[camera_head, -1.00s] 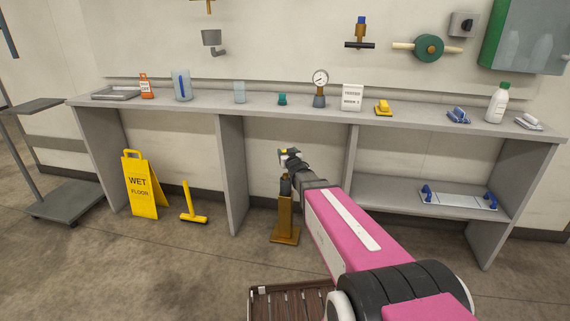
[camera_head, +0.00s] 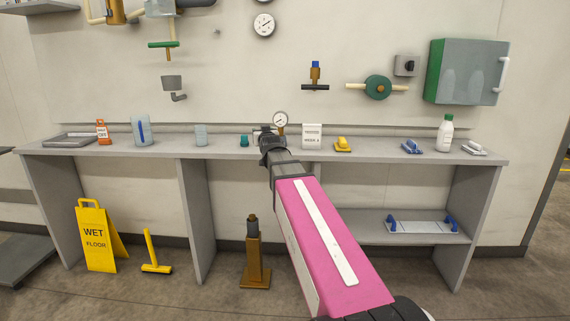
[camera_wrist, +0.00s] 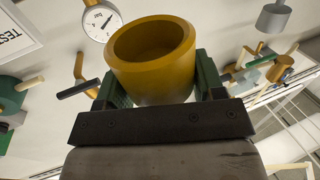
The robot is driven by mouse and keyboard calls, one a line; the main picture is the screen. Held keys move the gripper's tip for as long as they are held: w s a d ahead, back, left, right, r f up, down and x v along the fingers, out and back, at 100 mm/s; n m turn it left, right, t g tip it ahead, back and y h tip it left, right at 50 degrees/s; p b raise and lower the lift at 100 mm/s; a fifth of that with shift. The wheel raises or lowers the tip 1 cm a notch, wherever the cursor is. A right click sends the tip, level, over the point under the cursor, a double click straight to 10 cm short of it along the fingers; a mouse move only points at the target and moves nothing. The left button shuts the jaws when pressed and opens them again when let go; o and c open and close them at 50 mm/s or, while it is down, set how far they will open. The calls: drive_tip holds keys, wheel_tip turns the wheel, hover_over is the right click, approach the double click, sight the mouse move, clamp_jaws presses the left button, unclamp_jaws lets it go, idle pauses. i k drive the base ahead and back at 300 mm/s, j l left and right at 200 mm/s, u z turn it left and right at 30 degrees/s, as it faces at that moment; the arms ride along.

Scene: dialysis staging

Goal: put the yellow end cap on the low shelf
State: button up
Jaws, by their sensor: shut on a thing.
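The yellow end cap (camera_wrist: 152,72), a hollow ochre-yellow cylinder with its open end showing, fills the middle of the wrist view. My gripper (camera_wrist: 160,85) is shut on it, with a dark green finger pad on each side. In the head view my gripper (camera_head: 267,132) is at about the height of the bench top, in front of the gauge; the cap can hardly be made out there. The low shelf (camera_head: 365,229) is below the bench top at the right, lower than my gripper and to its right.
A tray with blue handles (camera_head: 425,226) takes up the right of the low shelf; its left part is bare. The bench top (camera_head: 370,155) above holds a sign (camera_head: 312,134), a yellow item (camera_head: 343,145) and a bottle (camera_head: 445,133). A brass post (camera_head: 254,262) stands on the floor.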

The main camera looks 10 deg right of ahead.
sight(382, 233)
drive_tip(key=l+z, duration=0.1)
drive_tip(key=z, duration=0.4)
drive_tip(key=k+l+z, duration=0.1)
drive_tip(key=z, duration=0.4)
drive_tip(key=l, duration=0.1)
